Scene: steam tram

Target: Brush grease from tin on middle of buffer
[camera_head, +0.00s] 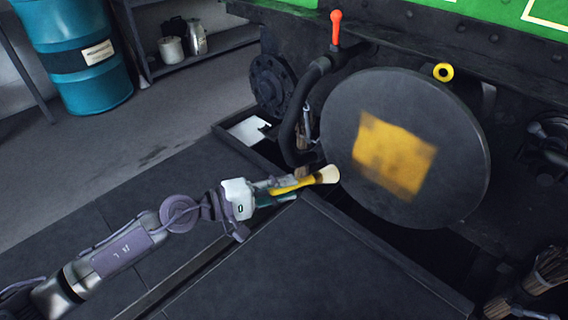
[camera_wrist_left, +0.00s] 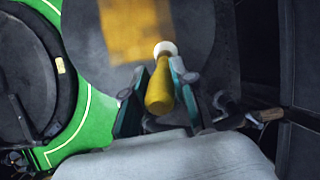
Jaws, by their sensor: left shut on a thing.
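The buffer (camera_head: 455,170) is a large dark round disc on the front of the vehicle. A yellow, roughly square patch of grease (camera_head: 395,155) covers its middle; the patch also shows in the left wrist view (camera_wrist_left: 133,28). My left gripper (camera_head: 287,183) is shut on a brush (camera_head: 328,174) with a yellow handle and pale bristles. The bristles point at the buffer's lower left edge; I cannot tell whether they touch it. In the left wrist view the yellow handle (camera_wrist_left: 160,90) lies between the fingers. I cannot make out a grease tin.
A red-handled lever (camera_head: 336,28) and a dark hose (camera_head: 292,115) stand left of the buffer. A yellow ring (camera_head: 443,72) sits at its upper right. A blue drum (camera_head: 80,55) and a shelf with a pale pot (camera_head: 171,49) are at the back left. Dark floor lies below.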

